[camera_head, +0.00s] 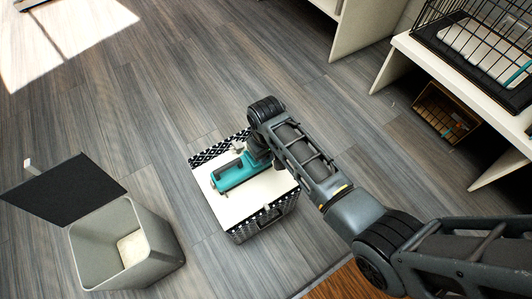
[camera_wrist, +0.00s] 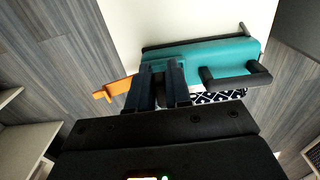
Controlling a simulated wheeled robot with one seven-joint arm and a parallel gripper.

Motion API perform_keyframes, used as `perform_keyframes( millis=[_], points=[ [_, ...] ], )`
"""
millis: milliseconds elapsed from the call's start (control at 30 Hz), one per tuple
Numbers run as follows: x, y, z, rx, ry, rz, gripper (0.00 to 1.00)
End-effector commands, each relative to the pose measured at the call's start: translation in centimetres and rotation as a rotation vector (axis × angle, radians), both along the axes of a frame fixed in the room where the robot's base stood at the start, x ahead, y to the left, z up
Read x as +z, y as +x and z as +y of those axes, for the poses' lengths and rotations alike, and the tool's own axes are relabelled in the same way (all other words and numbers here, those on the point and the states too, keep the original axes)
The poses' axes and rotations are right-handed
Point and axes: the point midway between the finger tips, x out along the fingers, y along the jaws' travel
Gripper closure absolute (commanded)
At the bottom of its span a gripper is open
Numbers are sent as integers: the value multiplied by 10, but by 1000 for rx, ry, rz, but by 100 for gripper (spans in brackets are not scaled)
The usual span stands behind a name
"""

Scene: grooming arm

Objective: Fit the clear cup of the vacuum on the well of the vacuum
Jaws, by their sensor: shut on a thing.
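The vacuum (camera_head: 232,173) is teal with a dark handle. It lies on the white top of a low box, and its teal body also shows in the wrist view (camera_wrist: 228,52). My gripper (camera_head: 262,152) is over the right end of the vacuum. In the wrist view, my gripper (camera_wrist: 160,68) has its two dark fingers close together at the vacuum's left end. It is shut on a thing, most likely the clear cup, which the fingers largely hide. An orange piece (camera_wrist: 112,90) shows left of the fingers. The well is hidden, and I cannot tell whether cup and well touch.
The low box (camera_head: 222,206) has black-and-white patterned sides. A grey bin (camera_head: 162,240) with its dark lid (camera_head: 62,192) open stands to the left. A white bench (camera_head: 440,75) with a wire cage (camera_head: 480,30) is at the upper right. The wood floor behind the box is clear.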

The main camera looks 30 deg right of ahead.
Motion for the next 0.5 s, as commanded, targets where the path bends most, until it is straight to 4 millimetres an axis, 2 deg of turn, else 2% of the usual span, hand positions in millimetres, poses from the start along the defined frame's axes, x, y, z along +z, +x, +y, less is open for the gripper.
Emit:
perform_keyframes(
  millis=[133,500],
  points=[
    [-10,0,0,0,0,0,100],
    [-12,0,0,0,0,-1,100]
  ],
)
